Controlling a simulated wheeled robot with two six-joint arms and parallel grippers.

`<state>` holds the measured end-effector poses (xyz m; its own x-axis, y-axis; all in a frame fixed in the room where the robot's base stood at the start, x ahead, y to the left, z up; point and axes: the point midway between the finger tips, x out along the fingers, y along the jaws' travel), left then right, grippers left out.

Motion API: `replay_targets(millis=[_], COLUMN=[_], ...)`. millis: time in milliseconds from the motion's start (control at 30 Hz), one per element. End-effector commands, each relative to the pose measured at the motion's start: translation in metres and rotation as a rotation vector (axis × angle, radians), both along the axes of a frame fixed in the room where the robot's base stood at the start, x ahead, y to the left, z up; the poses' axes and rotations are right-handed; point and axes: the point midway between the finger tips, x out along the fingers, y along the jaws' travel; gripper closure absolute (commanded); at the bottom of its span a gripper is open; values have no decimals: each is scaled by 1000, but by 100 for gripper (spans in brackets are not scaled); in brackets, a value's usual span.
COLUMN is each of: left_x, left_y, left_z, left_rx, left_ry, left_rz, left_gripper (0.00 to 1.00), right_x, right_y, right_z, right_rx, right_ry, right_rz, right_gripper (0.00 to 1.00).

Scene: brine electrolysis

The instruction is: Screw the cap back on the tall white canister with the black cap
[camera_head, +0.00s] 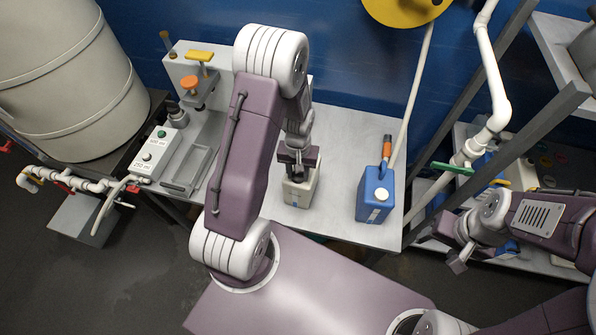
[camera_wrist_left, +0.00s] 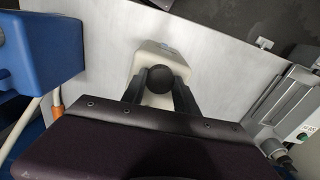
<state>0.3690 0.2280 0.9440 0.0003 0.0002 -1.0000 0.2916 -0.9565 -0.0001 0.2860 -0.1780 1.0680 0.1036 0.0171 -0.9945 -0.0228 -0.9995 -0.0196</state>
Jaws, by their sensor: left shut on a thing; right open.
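The white canister (camera_head: 299,192) stands on the grey worktable, below my left gripper in the head view. In the left wrist view the canister (camera_wrist_left: 157,52) shows behind the fingers, with the round black cap (camera_wrist_left: 158,79) between them. My left gripper (camera_wrist_left: 159,88) is shut on the black cap, at the canister's top. In the head view the left gripper (camera_head: 297,168) hides most of the cap. I cannot tell whether the cap is seated on the neck. My right gripper (camera_head: 457,262) is open and empty, off the table's right side.
A blue jug (camera_head: 375,195) with a hose stands right of the canister; it also shows in the left wrist view (camera_wrist_left: 40,45). A grey machine (camera_head: 190,140) with an orange knob stands on the left. A large tank (camera_head: 65,80) is further left. The worktable (camera_head: 335,140) is bare between canister and jug.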

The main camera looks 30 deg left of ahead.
Motion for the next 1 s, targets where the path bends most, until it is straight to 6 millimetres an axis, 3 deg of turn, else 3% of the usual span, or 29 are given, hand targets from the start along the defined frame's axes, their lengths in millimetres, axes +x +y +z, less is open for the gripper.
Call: replay_targets(millis=[133, 433, 633, 733, 900, 1000], left_x=[0, 0, 0, 0, 0, 0], left_y=[0, 0, 0, 0, 0, 0], left_z=[1, 1, 1, 0, 0, 0], left_rx=[0, 0, 0, 0, 1, 1], left_ry=[0, 0, 1, 1, -1, -1], left_rz=[-179, -224, -589, -639, -890, -928], left_gripper=[100, 100, 100, 100, 100, 100], right_x=[0, 0, 0, 0, 0, 0], right_y=[0, 0, 0, 0, 0, 0], right_z=[4, 5, 12, 12, 15, 15], right_rx=[0, 0, 0, 0, 0, 0], right_ry=[0, 0, 0, 0, 0, 0], right_rz=[0, 0, 0, 0, 0, 0], right_gripper=[39, 39, 39, 39, 39, 39])
